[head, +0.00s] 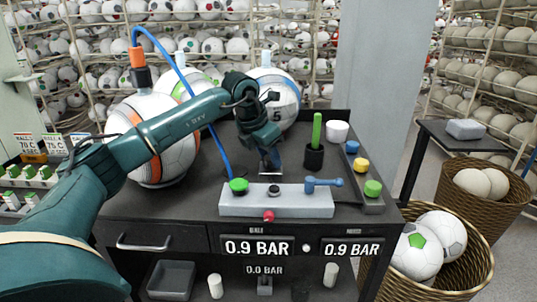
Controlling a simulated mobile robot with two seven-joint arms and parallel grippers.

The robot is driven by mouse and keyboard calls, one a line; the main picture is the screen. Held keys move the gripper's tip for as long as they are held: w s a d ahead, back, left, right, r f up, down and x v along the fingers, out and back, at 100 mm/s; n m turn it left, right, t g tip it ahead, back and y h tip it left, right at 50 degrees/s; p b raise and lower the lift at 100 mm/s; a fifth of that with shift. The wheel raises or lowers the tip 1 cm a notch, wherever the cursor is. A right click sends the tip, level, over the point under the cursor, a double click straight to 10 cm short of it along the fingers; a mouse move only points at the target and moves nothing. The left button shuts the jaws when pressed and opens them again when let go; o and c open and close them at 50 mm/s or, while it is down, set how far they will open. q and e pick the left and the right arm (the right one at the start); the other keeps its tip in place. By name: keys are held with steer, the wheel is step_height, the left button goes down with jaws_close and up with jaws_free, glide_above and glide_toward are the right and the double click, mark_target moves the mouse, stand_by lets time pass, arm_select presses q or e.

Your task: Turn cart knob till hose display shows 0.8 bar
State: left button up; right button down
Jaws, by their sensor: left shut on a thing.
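A black cart (188,207) carries a grey valve block (290,205) with a green knob (238,186), a small black knob (274,190), a blue lever (322,184) and a red knob (268,215) on its front. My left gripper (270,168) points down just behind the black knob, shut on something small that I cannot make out. The right display (351,248), its small label blurred, reads 0.9 BAR. The left display (257,247), labelled BALL, also reads 0.9 BAR. A small lower display (264,270) reads 0.0 BAR. My right gripper is not in view.
A blue hose (213,135) runs from the orange-topped fitting (138,58) on an orange and white ball (158,170) toward the block. More balls stand behind my arm. A black cup with a green handle (316,145) and a tray with coloured caps (376,203) are at right.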

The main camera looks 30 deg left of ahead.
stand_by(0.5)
arm_select(q)
steer(key=o, duration=1)
steer(key=shift+r, duration=0.1)
steer(key=b+v, duration=0.1)
steer(key=v, duration=1.2)
steer(key=shift+d, duration=0.1)
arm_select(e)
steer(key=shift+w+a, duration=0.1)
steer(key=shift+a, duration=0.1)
